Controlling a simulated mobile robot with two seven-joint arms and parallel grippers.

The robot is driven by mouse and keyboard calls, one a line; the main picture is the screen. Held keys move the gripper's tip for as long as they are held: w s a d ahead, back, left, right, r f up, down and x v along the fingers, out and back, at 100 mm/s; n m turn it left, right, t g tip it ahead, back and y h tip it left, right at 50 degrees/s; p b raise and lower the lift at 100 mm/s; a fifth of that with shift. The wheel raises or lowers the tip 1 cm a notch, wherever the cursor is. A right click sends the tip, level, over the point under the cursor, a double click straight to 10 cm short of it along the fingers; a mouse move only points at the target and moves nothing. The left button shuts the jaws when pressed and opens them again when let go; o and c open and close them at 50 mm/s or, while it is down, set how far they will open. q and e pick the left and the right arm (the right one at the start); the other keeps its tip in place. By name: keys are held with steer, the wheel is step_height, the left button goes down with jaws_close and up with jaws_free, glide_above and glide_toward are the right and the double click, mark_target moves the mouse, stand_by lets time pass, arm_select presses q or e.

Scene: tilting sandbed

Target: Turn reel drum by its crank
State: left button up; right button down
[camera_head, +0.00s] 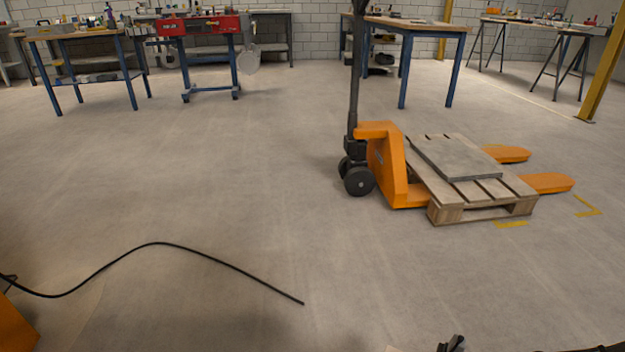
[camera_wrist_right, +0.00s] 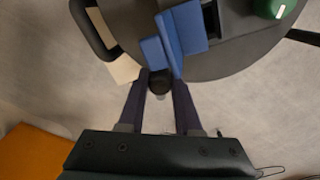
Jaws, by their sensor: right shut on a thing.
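In the right wrist view, my right gripper (camera_wrist_right: 160,80) is shut on a dark round knob (camera_wrist_right: 160,88), which looks like the crank's handle. The knob sits between the two fingertips. Just beyond it are blue flat pieces (camera_wrist_right: 184,28), which look like part of the crank. Behind them is a large dark rounded body (camera_wrist_right: 238,55), probably the reel drum; its upper part is cut off by the frame. The reel cannot be made out clearly in the head view. My left gripper is not in view.
An orange pallet jack (camera_head: 380,165) carries a wooden pallet (camera_head: 480,200) with a grey slab (camera_head: 455,158). A black cable (camera_head: 200,255) lies on open floor at the left. Workbenches, including one with a red cabinet (camera_head: 195,25), stand along the back wall.

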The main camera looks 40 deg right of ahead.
steer(key=s+n, duration=0.1)
steer(key=s+a+n+p, duration=0.1)
steer(key=s+n, duration=0.1)
steer(key=shift+s, duration=0.25)
steer(key=shift+s+d+n, duration=0.15)
steer(key=shift+s+n, duration=1.05)
steer(key=shift+n, duration=0.1)
steer(key=c, duration=0.6)
jaws_free()
steer(key=shift+p, duration=0.3)
step_height(320, 180, up, 10)
steer(key=p, duration=0.6)
